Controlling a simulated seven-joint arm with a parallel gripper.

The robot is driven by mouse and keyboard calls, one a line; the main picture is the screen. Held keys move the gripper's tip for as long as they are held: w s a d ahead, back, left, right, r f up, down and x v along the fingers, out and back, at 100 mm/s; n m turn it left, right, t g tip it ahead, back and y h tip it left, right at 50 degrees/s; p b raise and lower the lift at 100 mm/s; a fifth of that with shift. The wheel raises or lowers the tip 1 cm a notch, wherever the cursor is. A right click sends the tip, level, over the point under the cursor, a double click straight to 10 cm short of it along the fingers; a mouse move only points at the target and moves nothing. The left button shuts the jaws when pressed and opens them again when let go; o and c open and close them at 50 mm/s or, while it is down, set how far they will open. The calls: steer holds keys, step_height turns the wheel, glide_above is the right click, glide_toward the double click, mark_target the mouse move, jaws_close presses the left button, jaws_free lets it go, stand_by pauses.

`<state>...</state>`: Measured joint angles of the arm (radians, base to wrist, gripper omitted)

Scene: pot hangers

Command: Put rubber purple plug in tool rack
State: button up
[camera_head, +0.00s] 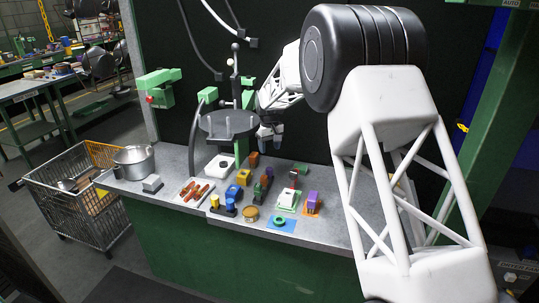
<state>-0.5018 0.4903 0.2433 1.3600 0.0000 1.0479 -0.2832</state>
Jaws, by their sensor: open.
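A purple plug-like block (313,199) sits on a flat orange base (311,212) at the right of the workbench's group of small objects. My gripper (270,143) is open, pointing down at the back of the bench, behind and left of the purple block and well apart from it. Nothing shows between its fingers. I cannot tell for sure which thing is the tool rack. A dark round stand (228,133) with upright pegs is left of my gripper.
The grey workbench (335,232) holds a green ring on a blue plate (281,222), a white block on a green base (287,201), a tan round tin (250,213) and red-handled tools (193,191). A metal pot (134,162) stands at the left, near a wire cart (75,195).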

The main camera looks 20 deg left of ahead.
steer(key=shift+r, duration=0.45)
stand_by(0.6)
steer(key=s+d+r+m, duration=0.1)
steer(key=s+d+r, duration=0.55)
steer(key=d, duration=0.35)
steer(key=s+d+r+m+t, duration=0.1)
steer(key=s+d+r+m, duration=0.1)
steer(key=s+d+r, duration=0.65)
steer(key=s+d+r+m, duration=0.1)
steer(key=s+d+r, duration=0.2)
steer(key=s+d, duration=0.55)
steer(key=s+d+r+m+t, duration=0.1)
steer(key=s+d+m, duration=0.2)
steer(key=s+d, duration=1.25)
steer(key=s+d+f+m, duration=0.1)
steer(key=s+d+f, duration=0.1)
steer(key=s, duration=0.7)
steer(key=s+d+f+m, duration=0.1)
steer(key=s+d+f, duration=0.2)
steer(key=s, duration=0.6)
steer(key=shift+d+f+t, duration=0.2)
steer(key=shift+t, duration=0.1)
